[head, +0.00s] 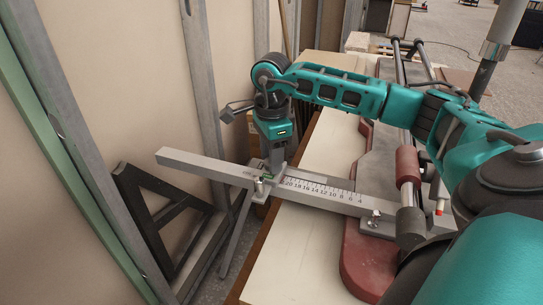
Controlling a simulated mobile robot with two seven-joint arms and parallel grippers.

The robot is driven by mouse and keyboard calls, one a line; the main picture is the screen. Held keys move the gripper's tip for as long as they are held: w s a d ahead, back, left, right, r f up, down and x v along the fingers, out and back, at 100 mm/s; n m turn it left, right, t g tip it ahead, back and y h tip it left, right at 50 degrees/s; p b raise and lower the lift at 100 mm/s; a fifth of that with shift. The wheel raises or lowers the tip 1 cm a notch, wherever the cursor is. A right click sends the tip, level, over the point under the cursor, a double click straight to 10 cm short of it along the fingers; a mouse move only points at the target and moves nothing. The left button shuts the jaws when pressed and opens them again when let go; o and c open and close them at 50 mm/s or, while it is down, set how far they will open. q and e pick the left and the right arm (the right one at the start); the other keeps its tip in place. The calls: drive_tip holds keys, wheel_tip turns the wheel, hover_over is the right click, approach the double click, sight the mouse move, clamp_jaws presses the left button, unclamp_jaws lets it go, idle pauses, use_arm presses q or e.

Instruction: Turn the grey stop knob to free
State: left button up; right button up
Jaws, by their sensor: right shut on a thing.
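A grey fence bar (200,164) with a printed number scale (322,193) runs across the front of a pale worktop and past its left edge. My right gripper (267,180) points down at the stop on this bar, left of the scale's high numbers. It is shut on the grey stop knob (259,186), which is mostly hidden by the fingers and stop parts, so its turned position cannot be read. My left gripper is not in view.
The pale worktop (290,262) holds a red-brown machine base (364,262). A black triangular bracket (165,215) and wall studs stand close on the left.

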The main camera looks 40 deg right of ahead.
drive_tip(key=shift+r+n, duration=0.1)
drive_tip(key=shift+n, duration=0.2)
drive_tip(key=o, duration=1.1)
drive_tip(key=shift+c, duration=0.2)
wheel_tip(320, 180, up, 13)
drive_tip(key=shift+p, duration=0.3)
